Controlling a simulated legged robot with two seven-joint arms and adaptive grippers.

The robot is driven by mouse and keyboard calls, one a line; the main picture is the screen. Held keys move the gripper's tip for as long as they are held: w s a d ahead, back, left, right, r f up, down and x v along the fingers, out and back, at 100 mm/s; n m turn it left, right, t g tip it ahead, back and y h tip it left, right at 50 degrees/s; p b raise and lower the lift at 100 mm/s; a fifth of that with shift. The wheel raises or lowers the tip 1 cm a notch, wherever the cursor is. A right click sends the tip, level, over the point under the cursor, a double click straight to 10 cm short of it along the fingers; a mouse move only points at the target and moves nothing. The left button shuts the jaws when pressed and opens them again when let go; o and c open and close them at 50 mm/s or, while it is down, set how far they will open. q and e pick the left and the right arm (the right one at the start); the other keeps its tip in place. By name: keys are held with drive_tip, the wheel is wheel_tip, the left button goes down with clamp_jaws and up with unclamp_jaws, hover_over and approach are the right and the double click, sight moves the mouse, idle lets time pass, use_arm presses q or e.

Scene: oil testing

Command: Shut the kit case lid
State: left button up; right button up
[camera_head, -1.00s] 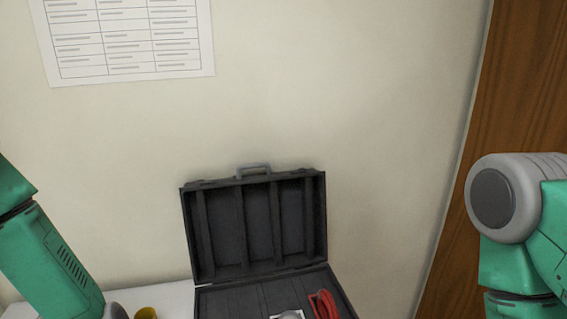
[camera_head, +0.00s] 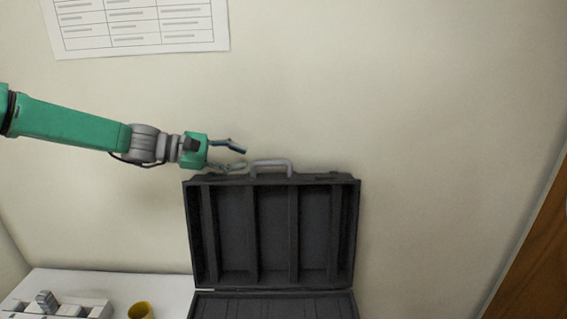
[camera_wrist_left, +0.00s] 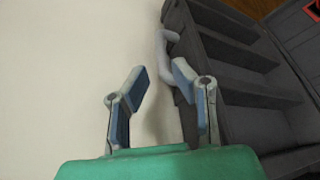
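The dark grey kit case stands on the white table with its lid (camera_head: 272,232) raised upright near the wall. A grey handle (camera_head: 272,165) sits on the lid's top edge. Only the back part of the case base (camera_head: 272,305) shows at the bottom of the head view. My left gripper (camera_head: 243,156) is open and empty, just left of the handle at the lid's top edge. In the left wrist view the open fingers (camera_wrist_left: 157,75) are close to the handle (camera_wrist_left: 168,55) and the lid (camera_wrist_left: 235,75). My right gripper is out of view.
A yellow cup (camera_head: 141,311) and a light grey rack (camera_head: 60,304) stand on the white table (camera_head: 110,287) left of the case. A printed sheet (camera_head: 140,25) hangs on the wall. A brown wooden panel (camera_head: 540,260) is at the right.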

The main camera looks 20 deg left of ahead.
sight(258, 162)
use_arm(q)
drive_tip(key=w+d+f, duration=0.2)
drive_tip(key=w+d, duration=0.1)
drive_tip(key=shift+f+p, duration=0.1)
drive_tip(key=shift+p, duration=0.25)
drive_tip(key=x, duration=0.5)
drive_tip(key=shift+s+d+r, duration=0.15)
drive_tip(key=shift+d+r, duration=0.1)
drive_tip(key=shift+d, duration=0.5)
